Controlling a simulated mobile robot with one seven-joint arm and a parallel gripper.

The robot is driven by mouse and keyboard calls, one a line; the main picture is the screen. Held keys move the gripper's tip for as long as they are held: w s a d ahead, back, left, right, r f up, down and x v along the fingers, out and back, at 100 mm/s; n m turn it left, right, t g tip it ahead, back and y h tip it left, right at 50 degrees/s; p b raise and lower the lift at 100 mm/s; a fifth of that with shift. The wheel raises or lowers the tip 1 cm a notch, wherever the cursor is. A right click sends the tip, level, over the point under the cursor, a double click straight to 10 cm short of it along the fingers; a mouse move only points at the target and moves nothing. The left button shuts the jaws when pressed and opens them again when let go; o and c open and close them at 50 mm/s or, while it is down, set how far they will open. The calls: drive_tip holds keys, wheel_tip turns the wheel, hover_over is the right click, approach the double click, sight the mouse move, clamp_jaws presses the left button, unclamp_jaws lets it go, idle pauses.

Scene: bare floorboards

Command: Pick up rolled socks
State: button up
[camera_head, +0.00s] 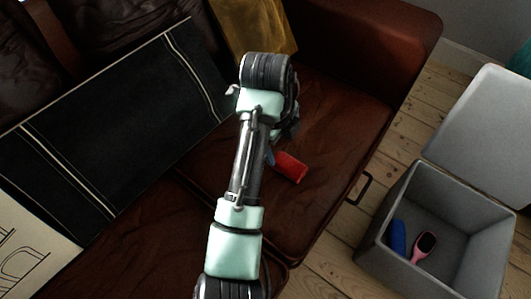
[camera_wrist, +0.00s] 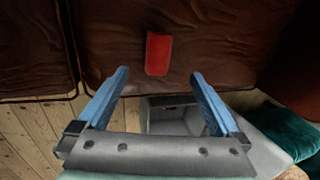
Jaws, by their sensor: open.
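A red, roughly oblong object (camera_head: 290,167), which looks like the rolled socks, lies on the brown leather sofa seat (camera_head: 335,120). In the wrist view the red object (camera_wrist: 158,53) is just beyond the fingertips, centred between them and touching neither. My gripper (camera_wrist: 160,73) is open and empty, its two blue fingers spread wide. In the head view my arm hides most of the gripper; a bit of blue finger shows beside the red object's left end. The gap in height between fingers and sofa is hard to tell.
A grey open box (camera_head: 374,222) stands on the floorboards at right, with a blue object (camera_head: 398,237) and a pink brush (camera_head: 425,246) inside. Its lid (camera_head: 485,130) is behind it. A black cushion (camera_head: 120,125) and a mustard cushion (camera_head: 262,28) rest on the sofa.

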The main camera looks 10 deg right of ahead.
sight(286, 162)
drive_tip(key=b+x, duration=0.1)
drive_tip(key=x, duration=0.1)
drive_tip(key=b+x, duration=0.1)
drive_tip(key=x, duration=0.1)
drive_tip(key=b+x, duration=0.1)
drive_tip(key=x, duration=0.2)
drive_tip(key=shift+s+f, duration=0.1)
drive_tip(key=shift+s, duration=0.2)
drive_tip(key=b+x, duration=0.4)
drive_tip(key=x, duration=0.2)
drive_tip(key=shift+a, duration=0.15)
drive_tip(key=c, duration=1.1)
drive_tip(key=shift+r, duration=0.25)
